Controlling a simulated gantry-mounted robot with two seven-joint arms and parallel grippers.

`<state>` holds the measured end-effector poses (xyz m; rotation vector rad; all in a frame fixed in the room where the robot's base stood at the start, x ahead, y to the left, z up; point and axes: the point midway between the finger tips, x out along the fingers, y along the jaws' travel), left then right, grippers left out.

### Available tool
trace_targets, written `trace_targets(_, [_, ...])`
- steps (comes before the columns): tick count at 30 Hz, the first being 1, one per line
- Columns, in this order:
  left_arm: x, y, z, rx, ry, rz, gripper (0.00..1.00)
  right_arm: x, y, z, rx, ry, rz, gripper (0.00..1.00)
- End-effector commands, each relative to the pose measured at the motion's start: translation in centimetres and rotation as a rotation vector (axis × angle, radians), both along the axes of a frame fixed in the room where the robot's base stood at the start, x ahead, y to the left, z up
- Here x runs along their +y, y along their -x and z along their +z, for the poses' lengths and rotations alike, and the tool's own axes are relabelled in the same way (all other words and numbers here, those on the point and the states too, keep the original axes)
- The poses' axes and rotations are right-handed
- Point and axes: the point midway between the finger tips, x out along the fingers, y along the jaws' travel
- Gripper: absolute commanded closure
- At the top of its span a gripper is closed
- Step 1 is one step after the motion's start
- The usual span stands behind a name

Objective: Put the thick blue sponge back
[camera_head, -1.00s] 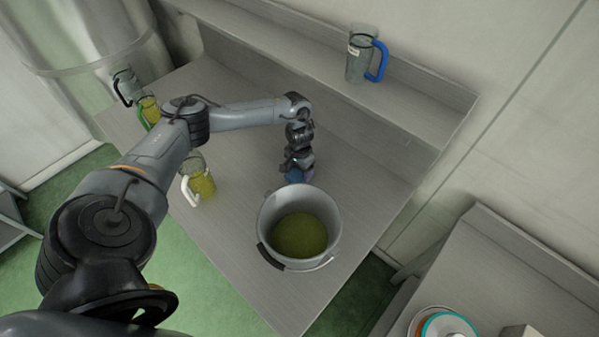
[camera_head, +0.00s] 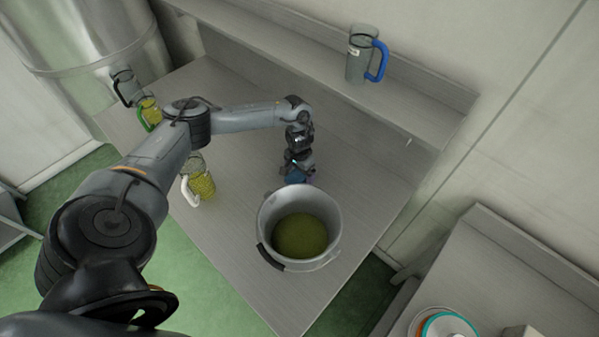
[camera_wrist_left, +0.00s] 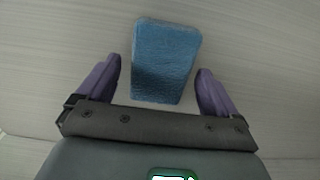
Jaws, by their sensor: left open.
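The thick blue sponge (camera_wrist_left: 166,60) lies on the grey bench in the left wrist view, between and a little ahead of the two purple fingers. My left gripper (camera_wrist_left: 158,85) is open, with a gap between each finger and the sponge. In the head view a small blue part of the sponge (camera_head: 294,177) shows under my left wrist, just behind the bucket; the rest is hidden by my left gripper (camera_head: 303,180). My right gripper is in neither view.
A grey bucket (camera_head: 266,216) holding green-yellow contents stands close in front of my left gripper. Jugs with white (camera_head: 201,181), green (camera_head: 150,113) and black (camera_head: 124,85) handles stand at left. A blue-handled jug (camera_head: 358,65) stands on the back shelf. The bench right of the gripper is clear.

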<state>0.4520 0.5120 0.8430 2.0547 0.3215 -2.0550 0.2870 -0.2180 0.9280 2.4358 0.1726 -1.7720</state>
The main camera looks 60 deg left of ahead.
Motion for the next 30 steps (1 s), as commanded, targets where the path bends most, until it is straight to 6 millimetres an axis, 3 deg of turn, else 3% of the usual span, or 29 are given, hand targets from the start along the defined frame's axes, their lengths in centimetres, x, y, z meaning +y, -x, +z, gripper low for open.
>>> trace_targets(5, [0.1, 0.0, 1.7, -0.001, 0.0, 0.0, 0.07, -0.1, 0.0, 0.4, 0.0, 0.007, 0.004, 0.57])
trace_targets(21, [0.0, -0.1, 11.0, -0.002, -0.001, -0.001, 0.07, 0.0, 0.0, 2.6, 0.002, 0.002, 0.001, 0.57])
trace_targets(30, [0.0, 0.0, 12.2, 0.001, 0.0, 0.001, 0.07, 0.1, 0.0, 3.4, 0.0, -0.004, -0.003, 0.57])
